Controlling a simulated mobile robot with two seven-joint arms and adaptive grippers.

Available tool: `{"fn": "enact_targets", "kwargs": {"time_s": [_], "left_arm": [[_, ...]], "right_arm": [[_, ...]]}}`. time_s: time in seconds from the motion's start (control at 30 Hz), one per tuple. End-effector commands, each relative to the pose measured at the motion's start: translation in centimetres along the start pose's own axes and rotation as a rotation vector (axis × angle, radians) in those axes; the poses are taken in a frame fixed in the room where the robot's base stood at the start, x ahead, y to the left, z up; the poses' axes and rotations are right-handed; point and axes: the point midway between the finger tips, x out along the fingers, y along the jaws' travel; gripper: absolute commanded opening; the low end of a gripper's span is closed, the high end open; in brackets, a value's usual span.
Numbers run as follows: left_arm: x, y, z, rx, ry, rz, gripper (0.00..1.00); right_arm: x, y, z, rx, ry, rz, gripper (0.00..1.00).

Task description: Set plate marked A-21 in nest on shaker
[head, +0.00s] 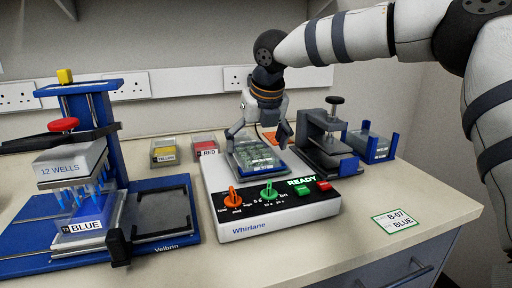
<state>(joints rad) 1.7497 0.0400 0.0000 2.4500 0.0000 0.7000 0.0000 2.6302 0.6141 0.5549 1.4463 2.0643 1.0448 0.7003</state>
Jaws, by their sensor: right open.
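The shaker (270,217), a white box marked Whirlane with a black control panel, stands at mid-bench. A plate with greenish wells (252,150) lies on top of it, in the nest area. The label on the plate's front edge is too small to read, so I cannot tell if it is A-21. My right gripper (259,137) reaches down from above and is open, with its fingers at either side of the plate's far part. Whether the fingers touch the plate, and whether it sits fully flat, I cannot tell. My left gripper is not in view.
A blue pipetting stand (68,240) with a 12 WELLS head is at left. Boxes marked yellow (164,152) and red (205,146) stand behind. A grey clamp device (325,145) and a blue holder with a plate (380,147) are at right.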

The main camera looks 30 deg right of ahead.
Motion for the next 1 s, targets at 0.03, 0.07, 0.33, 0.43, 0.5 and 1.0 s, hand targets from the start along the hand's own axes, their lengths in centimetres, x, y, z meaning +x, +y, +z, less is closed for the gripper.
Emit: {"fn": "enact_targets", "kwargs": {"time_s": [0.03, 0.07, 0.33, 0.43, 0.5, 1.0], "left_arm": [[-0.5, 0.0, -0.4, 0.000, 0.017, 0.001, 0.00], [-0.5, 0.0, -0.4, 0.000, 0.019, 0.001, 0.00], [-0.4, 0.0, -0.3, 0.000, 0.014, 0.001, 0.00], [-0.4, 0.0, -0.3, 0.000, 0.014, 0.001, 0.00], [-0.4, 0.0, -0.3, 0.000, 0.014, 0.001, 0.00], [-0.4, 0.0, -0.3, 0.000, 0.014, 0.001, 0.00]], "right_arm": [[-2.2, 0.0, 0.3, 0.001, -0.017, 0.005, 0.91], [-3.0, 0.0, 0.3, 0.001, -0.017, 0.005, 0.91], [-9.3, 0.0, 0.1, 0.001, -0.009, 0.003, 0.91], [-10.4, 0.0, 0.1, 0.001, -0.007, 0.002, 0.91], [-10.8, 0.0, 0.1, 0.001, -0.007, 0.002, 0.91], [-10.9, 0.0, 0.1, 0.000, -0.006, 0.002, 0.91]]}}
